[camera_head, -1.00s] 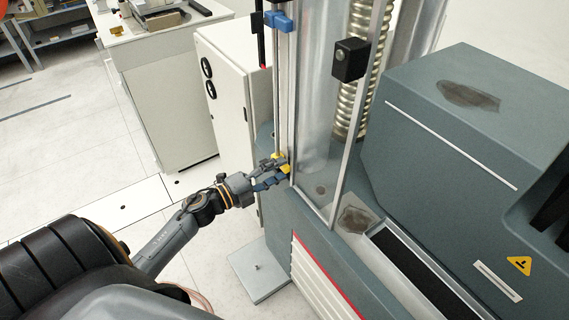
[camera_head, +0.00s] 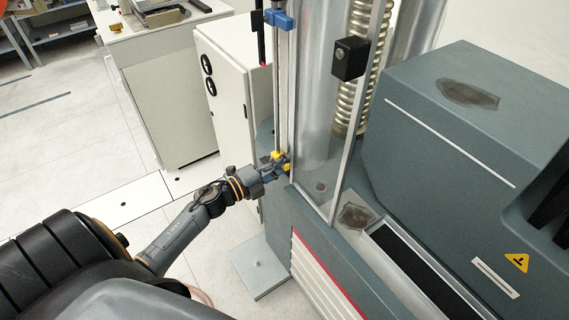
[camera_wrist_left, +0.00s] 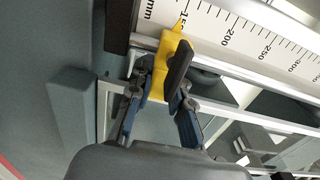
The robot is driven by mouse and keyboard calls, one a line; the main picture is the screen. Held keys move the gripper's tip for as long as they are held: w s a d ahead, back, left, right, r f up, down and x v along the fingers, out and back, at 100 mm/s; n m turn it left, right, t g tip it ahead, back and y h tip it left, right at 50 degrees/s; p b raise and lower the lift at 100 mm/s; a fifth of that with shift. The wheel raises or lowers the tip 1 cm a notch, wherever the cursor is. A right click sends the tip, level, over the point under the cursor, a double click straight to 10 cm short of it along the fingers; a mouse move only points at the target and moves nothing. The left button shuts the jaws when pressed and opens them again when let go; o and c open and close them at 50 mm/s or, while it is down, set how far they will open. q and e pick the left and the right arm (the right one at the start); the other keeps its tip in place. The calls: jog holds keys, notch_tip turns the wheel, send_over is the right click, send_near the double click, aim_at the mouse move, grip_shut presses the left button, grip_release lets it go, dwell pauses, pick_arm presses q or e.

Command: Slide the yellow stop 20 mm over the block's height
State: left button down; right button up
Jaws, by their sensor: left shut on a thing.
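The yellow stop (camera_head: 277,155) sits low on the upright rail at the left edge of the testing machine. In the left wrist view, the stop (camera_wrist_left: 158,72) has a black grip, and its pointed tip lies on the millimetre scale (camera_wrist_left: 250,39) near a partly hidden number beginning with 15, below 200. My left gripper (camera_head: 277,168) is shut on the stop; its blue fingers (camera_wrist_left: 163,106) are on either side of it. A grey block-like shape (camera_wrist_left: 77,112) shows left of the fingers; I cannot tell if it is the task's block. My right gripper is not in view.
A blue stop (camera_head: 279,20) sits high on the same rail. The clear guard (camera_head: 318,130) stands just right of the stop, with a black box (camera_head: 350,58) on its frame. A white cabinet (camera_head: 222,110) stands behind. Floor is open at left.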

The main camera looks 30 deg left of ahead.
pick_arm(q)
jog(key=shift+r, duration=0.2)
jog(key=c, duration=1.2)
grip_release()
jog(key=v, duration=1.2)
